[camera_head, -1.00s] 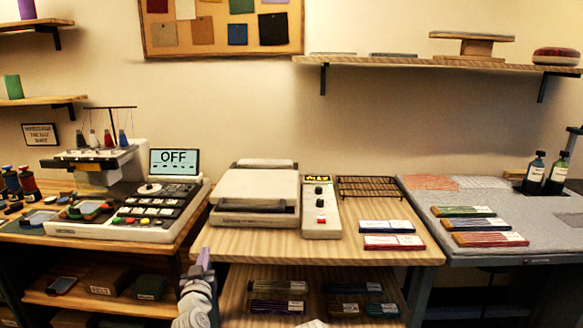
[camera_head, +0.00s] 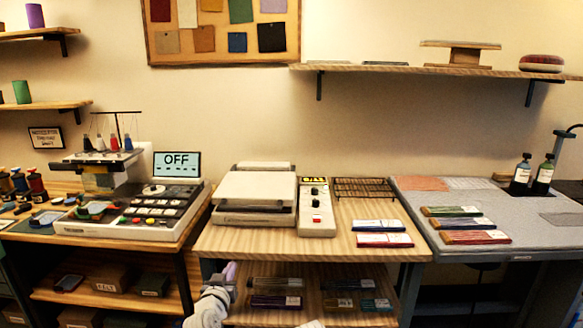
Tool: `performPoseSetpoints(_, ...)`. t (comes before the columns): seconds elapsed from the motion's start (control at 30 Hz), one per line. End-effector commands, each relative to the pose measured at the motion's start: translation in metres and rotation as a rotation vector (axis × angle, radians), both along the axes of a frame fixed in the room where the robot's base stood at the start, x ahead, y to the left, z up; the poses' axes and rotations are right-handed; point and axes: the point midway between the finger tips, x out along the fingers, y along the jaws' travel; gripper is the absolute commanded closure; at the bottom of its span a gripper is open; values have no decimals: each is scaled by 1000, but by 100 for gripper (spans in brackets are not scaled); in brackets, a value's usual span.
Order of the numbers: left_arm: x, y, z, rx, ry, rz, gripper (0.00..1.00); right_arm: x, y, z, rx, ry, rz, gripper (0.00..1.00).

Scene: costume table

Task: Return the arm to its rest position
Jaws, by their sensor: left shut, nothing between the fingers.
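My left gripper (camera_head: 226,273) shows at the bottom of the head view, in front of the wooden table (camera_head: 310,240) that holds the heat press. It is shut and holds nothing. My pale left forearm comes up from the bottom edge below it. The gripper overlaps the left end of the lower shelf in the picture and looks apart from the things there.
The heat press (camera_head: 255,197) and its control box (camera_head: 317,207) stand on the middle table, beside a black wire rack (camera_head: 372,188). An embroidery machine (camera_head: 125,214) with an OFF screen is at left. Packets (camera_head: 466,222) lie on the grey table at right.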

Motion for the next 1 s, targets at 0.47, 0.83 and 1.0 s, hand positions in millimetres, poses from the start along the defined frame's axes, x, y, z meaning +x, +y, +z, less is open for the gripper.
performPoseSetpoints(0.47,-90,-122,-35,138,689,-335,100,0,0,97,0,0,0,100)
performPoseSetpoints(0.83,-224,-115,-26,374,1333,-257,100,0,0,161,0,0,-1,100)
performPoseSetpoints(1.0,-244,-108,-20,416,1424,-210,100,0,0,167,0,0,-1,100)
